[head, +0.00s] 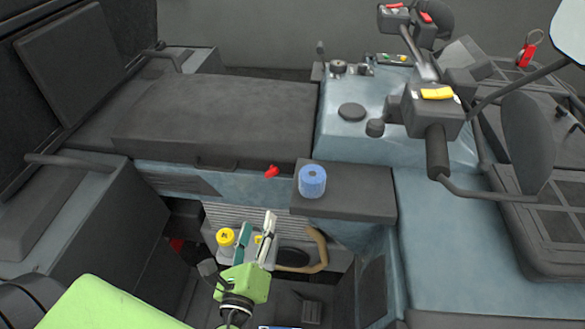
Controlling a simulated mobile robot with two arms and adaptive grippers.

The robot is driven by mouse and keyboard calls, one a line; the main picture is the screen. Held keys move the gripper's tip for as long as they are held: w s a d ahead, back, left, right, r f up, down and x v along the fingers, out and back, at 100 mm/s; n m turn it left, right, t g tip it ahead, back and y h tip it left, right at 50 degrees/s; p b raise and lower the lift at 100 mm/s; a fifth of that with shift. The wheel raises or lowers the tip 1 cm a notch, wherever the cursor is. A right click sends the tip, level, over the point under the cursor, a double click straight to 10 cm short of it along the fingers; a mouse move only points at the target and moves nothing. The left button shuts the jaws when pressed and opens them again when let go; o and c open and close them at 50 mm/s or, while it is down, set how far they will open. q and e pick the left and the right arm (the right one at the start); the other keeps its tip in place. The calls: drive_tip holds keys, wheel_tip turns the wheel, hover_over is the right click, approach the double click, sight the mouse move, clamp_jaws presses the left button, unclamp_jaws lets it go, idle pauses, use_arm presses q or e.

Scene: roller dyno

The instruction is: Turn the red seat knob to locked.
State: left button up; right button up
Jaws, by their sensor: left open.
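The small red seat knob (272,171) sticks out at the front edge of the dark seat (215,120), near its right corner. Whether it is locked cannot be told at this size. My left gripper (255,224) comes in from the bottom left on a green arm. Its fingers point up in the picture, stand apart and hold nothing visible. The fingertips are below the knob in the picture, clear of it. My right gripper is not in view.
A blue roll (312,181) stands on a dark ledge (362,196) just right of the knob. A yellow-capped container (225,238) and a tan curved handle (319,250) are beside the left gripper. A handlebar (437,150) rises at the right.

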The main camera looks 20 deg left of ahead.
sight(270, 174)
use_arm(q)
drive_tip(key=shift+t, duration=0.3)
drive_tip(key=shift+r+p+x, duration=0.35)
drive_tip(key=shift+p+x, duration=0.35)
drive_tip(key=shift+x, duration=1.65)
drive_tip(key=shift+r+p+x, duration=0.35)
drive_tip(key=shift+p+x, duration=0.35)
drive_tip(key=shift+x, duration=1.7)
drive_tip(key=shift+r+p+x, duration=0.35)
drive_tip(key=shift+p+x, duration=0.35)
drive_tip(key=shift+x, duration=1.65)
clamp_jaws()
